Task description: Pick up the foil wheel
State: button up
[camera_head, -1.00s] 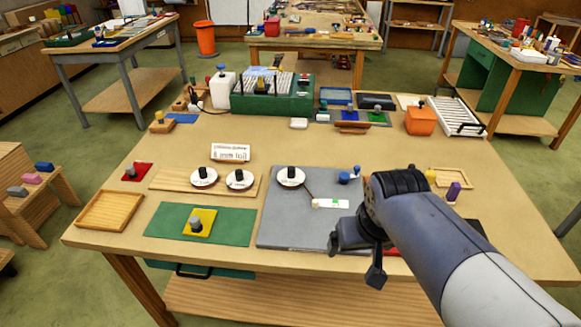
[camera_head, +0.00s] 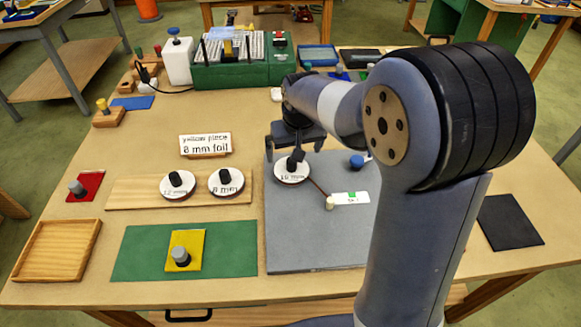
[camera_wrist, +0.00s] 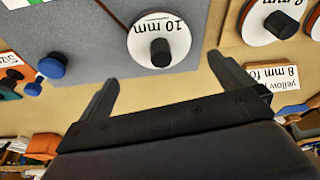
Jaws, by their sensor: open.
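Three white foil wheels with black knobs are in view. The one marked 10 mm (camera_head: 291,172) lies on the grey board and also shows in the wrist view (camera_wrist: 176,45). The wheel marked 8 mm (camera_head: 226,184) lies on a wooden strip, beside another wheel (camera_head: 177,187) whose label looks like 12 mm. The 8 mm wheel shows at the top right of the wrist view (camera_wrist: 262,30). My gripper (camera_head: 296,145) is open and empty, close to the 10 mm wheel in the head view. In the wrist view its fingers (camera_wrist: 166,82) are spread apart.
A sign (camera_head: 205,144) reads "yellow piece 8 mm foil". A yellow piece (camera_head: 188,238) with a grey knob lies on a green mat (camera_head: 140,252). A wooden tray (camera_head: 28,274) stands at left. A green rack (camera_head: 215,78) and white bottle (camera_head: 177,62) stand behind.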

aim_at(291, 163)
jog(key=shift+p+x, duration=0.65)
jog(key=shift+x, duration=2.95)
jog(key=shift+s+a, duration=0.1)
jog(key=shift+s, duration=0.05)
jog(key=c, duration=0.7)
jog(key=shift+c, duration=0.3)
jog(key=shift+r, duration=0.1)
notch_tip(291, 163, up, 10)
jog(key=shift+f+b, duration=0.1)
jog(key=shift+b, duration=0.45)
jog(key=o, duration=0.3)
jog(key=c, duration=0.3)
